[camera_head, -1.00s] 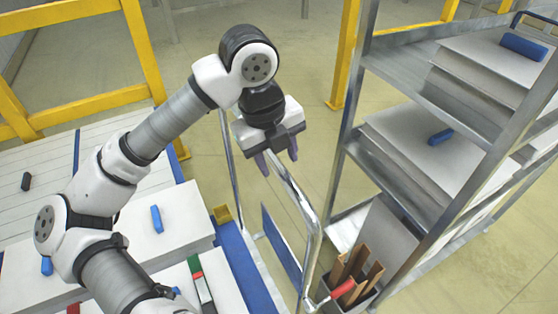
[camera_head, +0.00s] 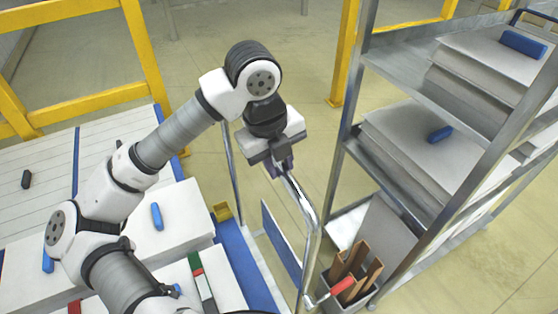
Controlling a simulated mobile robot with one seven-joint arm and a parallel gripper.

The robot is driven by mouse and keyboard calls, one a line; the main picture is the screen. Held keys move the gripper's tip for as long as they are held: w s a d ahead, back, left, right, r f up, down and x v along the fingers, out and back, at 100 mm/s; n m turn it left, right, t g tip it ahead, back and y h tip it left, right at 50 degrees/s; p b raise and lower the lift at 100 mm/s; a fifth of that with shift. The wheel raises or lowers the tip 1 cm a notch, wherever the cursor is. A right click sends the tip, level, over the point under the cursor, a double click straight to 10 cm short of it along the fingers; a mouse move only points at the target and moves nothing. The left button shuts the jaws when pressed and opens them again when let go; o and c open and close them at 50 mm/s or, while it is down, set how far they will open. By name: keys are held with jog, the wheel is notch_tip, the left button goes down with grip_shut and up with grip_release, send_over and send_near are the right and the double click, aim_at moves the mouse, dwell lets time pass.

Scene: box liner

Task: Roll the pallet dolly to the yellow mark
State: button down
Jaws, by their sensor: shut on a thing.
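The pallet dolly shows as a metal push handle (camera_head: 309,218) with upright tubes and a blue panel (camera_head: 282,243), standing between the work table and the shelf rack. My gripper (camera_head: 281,170) is above the top rail of the handle, with its fingers shut on the rail. The lower part of the dolly and its wheels are hidden or out of view. The yellow mark cannot be made out on the floor.
A metal shelf rack (camera_head: 341,179) with stacked sheets stands close on the right. A bin (camera_head: 349,297) of brown strips is at its foot. A table with white stacks (camera_head: 172,222) is on the left. Yellow railings (camera_head: 141,45) stand behind. Floor is clear at the back.

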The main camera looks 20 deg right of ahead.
jog(key=shift+a, duration=0.1)
jog(key=shift+a+f+b, duration=0.25)
jog(key=shift+a+b, duration=0.05)
jog(key=shift+b, duration=0.65)
jog(key=shift+s+a+r, duration=0.15)
jog(key=shift+a+r, duration=0.1)
jog(key=shift+a, duration=0.15)
jog(key=c, duration=1.2)
grip_release()
jog(key=shift+d, duration=0.1)
jog(key=shift+c, duration=0.2)
jog(key=shift+r, duration=0.15)
notch_tip(320, 180, up, 13)
jog(key=a+b, duration=0.1)
jog(key=a, duration=0.1)
jog(key=shift+s+a+r, duration=0.15)
jog(key=shift+s+a, duration=0.1)
jog(key=shift+a, duration=0.05)
